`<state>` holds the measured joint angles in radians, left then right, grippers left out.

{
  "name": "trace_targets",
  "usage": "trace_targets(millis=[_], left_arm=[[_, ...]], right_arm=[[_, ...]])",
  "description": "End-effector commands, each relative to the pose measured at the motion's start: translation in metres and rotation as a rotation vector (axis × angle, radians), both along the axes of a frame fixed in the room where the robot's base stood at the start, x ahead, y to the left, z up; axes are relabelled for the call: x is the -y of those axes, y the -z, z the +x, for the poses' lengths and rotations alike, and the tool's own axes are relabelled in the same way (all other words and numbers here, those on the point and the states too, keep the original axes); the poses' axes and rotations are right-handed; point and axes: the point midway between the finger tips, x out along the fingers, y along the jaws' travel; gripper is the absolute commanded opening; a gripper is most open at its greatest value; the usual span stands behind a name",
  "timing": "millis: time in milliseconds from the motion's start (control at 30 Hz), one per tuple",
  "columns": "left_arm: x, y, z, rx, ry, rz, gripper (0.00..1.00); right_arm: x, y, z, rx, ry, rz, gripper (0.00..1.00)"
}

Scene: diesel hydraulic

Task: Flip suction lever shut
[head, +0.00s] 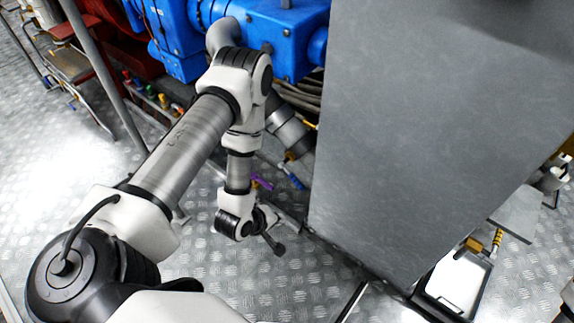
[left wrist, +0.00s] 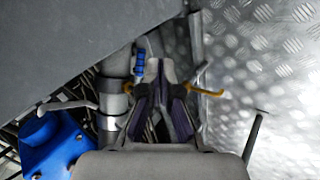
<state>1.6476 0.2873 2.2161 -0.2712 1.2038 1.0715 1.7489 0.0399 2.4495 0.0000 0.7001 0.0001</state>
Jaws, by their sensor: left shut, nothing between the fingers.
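A lever or handle with a blue sleeve (head: 292,180) sits low beside the grey cabinet, near a thick pipe. In the left wrist view the blue sleeve (left wrist: 139,64) is just ahead and slightly left of my fingertips, and I cannot tell whether they touch. A purple piece (head: 262,183) shows left of it in the head view. I cannot tell which part is the suction lever. My left gripper (left wrist: 158,74) is shut with nothing held; purple shows along its fingers. In the head view it is small and partly hidden by my wrist. My right gripper is out of view.
The large grey cabinet (head: 430,130) stands close on the right. Blue machinery (head: 292,40) and the grey pipe (left wrist: 112,95) crowd the far side. Yellow-ended rods (left wrist: 207,92) flank my fingers in the wrist view. The tread-plate floor (head: 220,265) is mostly open.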

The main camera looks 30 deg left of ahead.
Motion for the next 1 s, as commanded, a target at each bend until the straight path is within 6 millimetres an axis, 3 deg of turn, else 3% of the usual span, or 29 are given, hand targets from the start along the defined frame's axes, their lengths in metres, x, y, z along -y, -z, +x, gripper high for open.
trace_targets(millis=[33, 100, 200, 300, 400, 500, 600, 1000], left_arm=[[-0.012, 0.059, 0.016, 0.074, -0.121, -0.093, 0.0], [-0.029, 0.091, 0.037, 0.183, -0.286, -0.254, 0.0], [-0.057, 0.132, 0.06, 0.334, -0.488, -0.508, 0.0], [-0.084, 0.16, 0.074, 0.461, -0.629, -0.765, 0.0], [-0.105, 0.173, 0.079, 0.545, -0.706, -0.974, 0.0], [-0.117, 0.175, 0.081, 0.587, -0.738, -1.102, 0.0], [-0.12, 0.17, 0.081, 0.597, -0.747, -1.148, 0.0], [-0.12, 0.17, 0.089, 0.596, -0.748, -1.149, 0.0]], right_arm=[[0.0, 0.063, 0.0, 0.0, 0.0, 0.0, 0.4], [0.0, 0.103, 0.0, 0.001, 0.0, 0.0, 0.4], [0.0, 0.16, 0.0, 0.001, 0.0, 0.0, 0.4], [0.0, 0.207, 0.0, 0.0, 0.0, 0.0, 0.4], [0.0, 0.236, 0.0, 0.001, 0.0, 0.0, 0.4], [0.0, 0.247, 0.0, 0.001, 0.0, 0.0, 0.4], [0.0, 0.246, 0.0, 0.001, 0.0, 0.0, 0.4], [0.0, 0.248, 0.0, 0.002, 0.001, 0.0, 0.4]])
